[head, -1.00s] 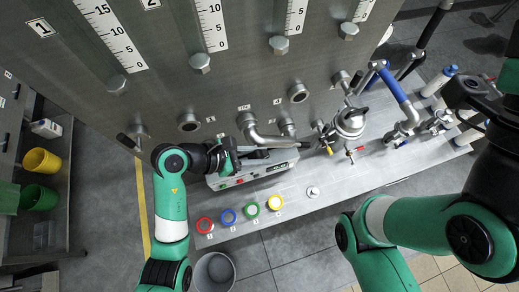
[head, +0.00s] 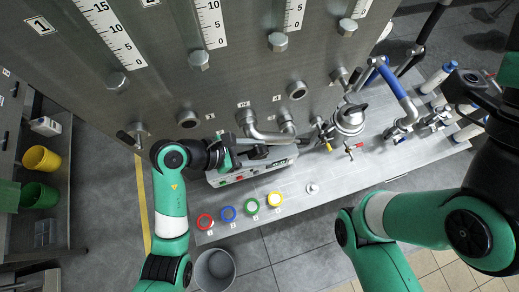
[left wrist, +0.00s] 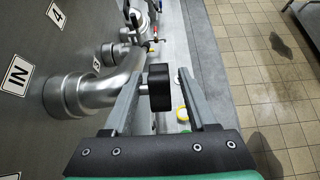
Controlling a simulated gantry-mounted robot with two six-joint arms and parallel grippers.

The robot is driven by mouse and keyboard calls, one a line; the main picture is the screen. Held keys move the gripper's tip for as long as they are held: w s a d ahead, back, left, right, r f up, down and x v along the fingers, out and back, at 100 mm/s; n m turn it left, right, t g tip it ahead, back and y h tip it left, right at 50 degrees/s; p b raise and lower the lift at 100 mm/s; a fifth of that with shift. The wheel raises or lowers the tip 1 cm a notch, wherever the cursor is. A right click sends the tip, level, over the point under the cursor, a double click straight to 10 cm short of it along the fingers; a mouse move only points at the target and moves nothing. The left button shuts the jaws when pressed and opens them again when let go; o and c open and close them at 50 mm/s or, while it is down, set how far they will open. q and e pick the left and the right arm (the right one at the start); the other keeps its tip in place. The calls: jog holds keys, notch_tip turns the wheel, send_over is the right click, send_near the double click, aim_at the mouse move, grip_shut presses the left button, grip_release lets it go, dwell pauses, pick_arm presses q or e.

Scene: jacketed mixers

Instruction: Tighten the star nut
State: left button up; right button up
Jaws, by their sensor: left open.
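A black knob, which I take to be the star nut (left wrist: 159,87), shows in the left wrist view on a short metal stud beside a bent pipe. It stands between the two grey fingers of my left gripper (left wrist: 163,85). The fingers are apart, with a clear gap on the right side and the left finger close to the stud. In the head view my left gripper (head: 245,153) is over the grey instrument box (head: 272,168) in front of the tank; the nut is hard to make out there. My right arm is folded at the right; its gripper (head: 490,95) is only partly visible.
The steel tank wall (head: 150,75) stands close behind the left gripper. A bent pipe (head: 265,137) runs just past it. A steel mixer vessel (head: 350,118) with valves and a blue-handled pipe (head: 397,88) stand to the right. Coloured rings (head: 251,206) lie on the bench front.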

pick_arm(q)
jog(key=b+v, duration=0.1)
jog(key=v, duration=1)
jog(key=shift+r, duration=0.15)
pick_arm(e)
jog(key=shift+f, duration=0.55)
